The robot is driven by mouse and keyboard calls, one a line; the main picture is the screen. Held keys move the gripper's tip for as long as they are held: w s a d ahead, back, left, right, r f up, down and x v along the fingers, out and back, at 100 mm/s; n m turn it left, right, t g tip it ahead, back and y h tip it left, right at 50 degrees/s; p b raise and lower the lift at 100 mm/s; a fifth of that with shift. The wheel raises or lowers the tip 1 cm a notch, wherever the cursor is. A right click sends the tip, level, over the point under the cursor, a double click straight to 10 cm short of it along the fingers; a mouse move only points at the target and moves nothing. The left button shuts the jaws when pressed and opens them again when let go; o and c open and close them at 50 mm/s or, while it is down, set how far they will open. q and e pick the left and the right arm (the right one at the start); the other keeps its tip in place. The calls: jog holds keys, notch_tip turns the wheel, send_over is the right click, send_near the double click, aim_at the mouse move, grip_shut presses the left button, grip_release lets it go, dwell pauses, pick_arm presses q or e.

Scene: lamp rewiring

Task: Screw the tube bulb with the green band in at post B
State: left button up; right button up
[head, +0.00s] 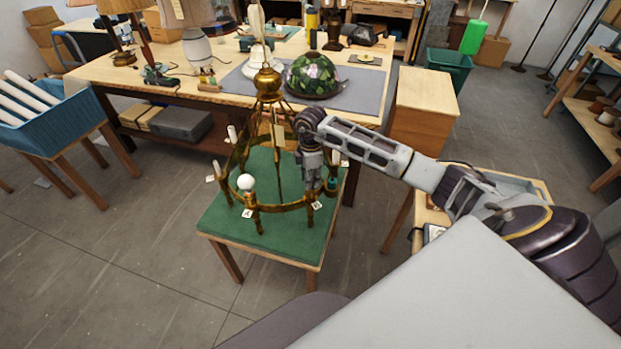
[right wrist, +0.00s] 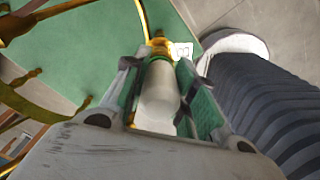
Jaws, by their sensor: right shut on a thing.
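A brass ring chandelier (head: 268,84) stands on a green-topped table (head: 215,222). My right gripper (head: 316,188) points down at the ring's front right post, beside a small white letter card (head: 317,205) whose letter I cannot read surely. In the right wrist view, this gripper (right wrist: 165,88) is shut on a white tube bulb (right wrist: 158,92). The bulb's far end meets or lies just above a brass socket (right wrist: 158,48), with the card (right wrist: 182,50) beside it. I cannot tell whether it is seated. My left gripper is out of view.
A round white bulb (head: 246,182) sits on the ring's front left post, by another card (head: 247,213). More posts and pale bulbs are around the ring. A workbench (head: 130,75) with lamps and a stained-glass shade (head: 313,75) stands behind.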

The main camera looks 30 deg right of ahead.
jog(key=shift+m, duration=1.4)
jog(key=o, duration=1.1)
jog(key=n+b, duration=0.1)
jog(key=n, duration=0.2)
jog(key=shift+n, duration=0.4)
jog(key=shift+n+b, duration=0.9)
jog(key=shift+n, duration=1.2)
